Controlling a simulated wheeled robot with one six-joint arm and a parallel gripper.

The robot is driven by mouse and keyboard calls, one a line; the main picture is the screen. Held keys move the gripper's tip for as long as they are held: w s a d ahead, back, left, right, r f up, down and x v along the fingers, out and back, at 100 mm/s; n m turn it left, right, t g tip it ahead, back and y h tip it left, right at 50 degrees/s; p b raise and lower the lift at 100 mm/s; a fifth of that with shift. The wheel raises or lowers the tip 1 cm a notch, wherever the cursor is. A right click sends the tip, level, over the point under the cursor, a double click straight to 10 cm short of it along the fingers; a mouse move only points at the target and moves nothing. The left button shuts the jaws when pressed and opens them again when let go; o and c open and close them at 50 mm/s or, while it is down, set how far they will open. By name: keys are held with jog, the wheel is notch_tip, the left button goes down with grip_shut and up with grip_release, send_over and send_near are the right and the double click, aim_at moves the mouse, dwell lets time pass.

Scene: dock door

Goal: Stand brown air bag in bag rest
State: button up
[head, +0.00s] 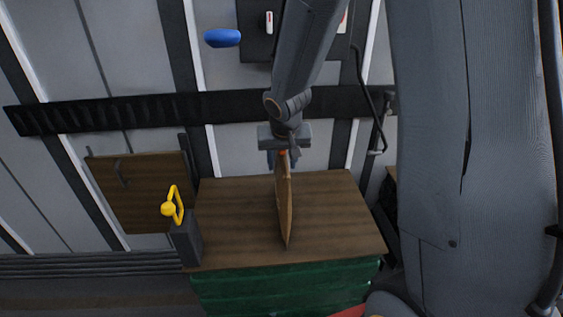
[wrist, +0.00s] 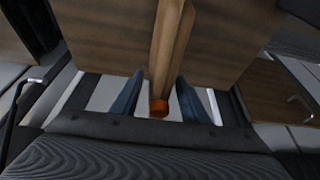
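The brown air bag (head: 284,205) is upright and nearly edge-on above the wooden tabletop. Its orange valve end points up; I cannot tell whether its lower end touches the top. My gripper (head: 279,160) points down at the bag's upper end. In the wrist view the air bag (wrist: 169,50) and its orange valve lie between the two blue fingers of my gripper (wrist: 160,76). The fingertips are very close to the bag's sides; whether they press on it is unclear. I cannot make out a bag rest.
The wooden tabletop (head: 235,215) has bare room on both sides of the bag, above a green base (head: 285,290). A grey post with a yellow handle (head: 175,208) stands at its left corner. A blue object (head: 222,38) and a dark rail (head: 235,105) are at the wall behind.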

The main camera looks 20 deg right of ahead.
aim_at(282, 152)
dwell(0.3)
jog(key=v, duration=1)
jog(key=shift+r, duration=0.4)
jog(key=shift+o, duration=0.3)
jog(key=shift+s+r, duration=0.3)
jog(key=shift+r, duration=0.3)
jog(key=shift+w+f+p, duration=0.1)
jog(key=shift+f+p, duration=0.2)
jog(key=shift+p, duration=0.35)
jog(key=p+x, duration=0.2)
jog(key=x, duration=0.3)
jog(key=shift+a+f, duration=0.2)
jog(key=shift+f, duration=0.25)
jog(key=b+x, duration=0.1)
jog(key=x, duration=0.4)
jog(key=shift+w+d+f, duration=0.2)
jog(key=shift+w+f, duration=0.1)
jog(key=shift+r, duration=0.1)
grip_shut()
